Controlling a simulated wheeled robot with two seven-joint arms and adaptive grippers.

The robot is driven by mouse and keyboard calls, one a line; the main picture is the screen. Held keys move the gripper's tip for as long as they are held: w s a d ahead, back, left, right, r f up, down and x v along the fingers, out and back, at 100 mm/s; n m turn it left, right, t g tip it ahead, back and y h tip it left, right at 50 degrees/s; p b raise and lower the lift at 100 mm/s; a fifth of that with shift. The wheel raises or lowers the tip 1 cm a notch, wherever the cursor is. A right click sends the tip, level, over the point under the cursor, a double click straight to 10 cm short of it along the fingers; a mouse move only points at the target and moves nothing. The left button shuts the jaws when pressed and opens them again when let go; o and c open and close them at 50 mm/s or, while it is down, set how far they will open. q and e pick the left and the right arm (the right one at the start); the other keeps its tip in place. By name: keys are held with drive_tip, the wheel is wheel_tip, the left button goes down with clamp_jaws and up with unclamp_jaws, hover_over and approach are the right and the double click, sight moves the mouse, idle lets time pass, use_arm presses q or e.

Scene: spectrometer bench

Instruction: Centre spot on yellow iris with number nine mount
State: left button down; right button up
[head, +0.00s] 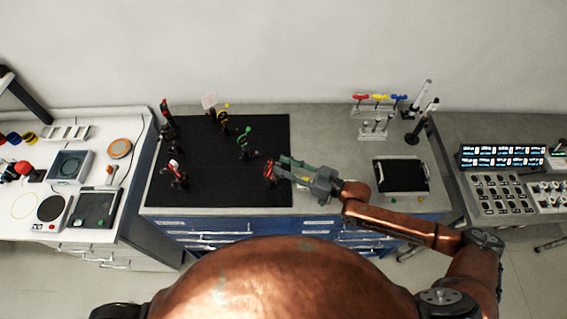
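A black mount with a yellow part (224,116) stands near the back of the black breadboard (222,185); this looks like the yellow iris. A pale square card (209,102) stands just behind it. My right gripper (276,169) reaches in from the right, low over the breadboard's right edge. Its fingertips are at a small mount with a red part (268,173), partly hidden by the fingers. Whether they are closed on it is too small to tell. No number on any mount is readable, and no light spot is visible. My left gripper is out of view.
Other mounts on the breadboard include a green ring (243,136), a red-topped one (175,170) and a dark one at the back left (167,115). A rack with coloured handles (379,98) and a black tray (400,176) are on the right. The breadboard's front middle is clear.

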drive_tip(key=shift+w+a, duration=0.1)
drive_tip(key=shift+a, duration=0.1)
drive_tip(key=shift+c, duration=0.5)
clamp_jaws()
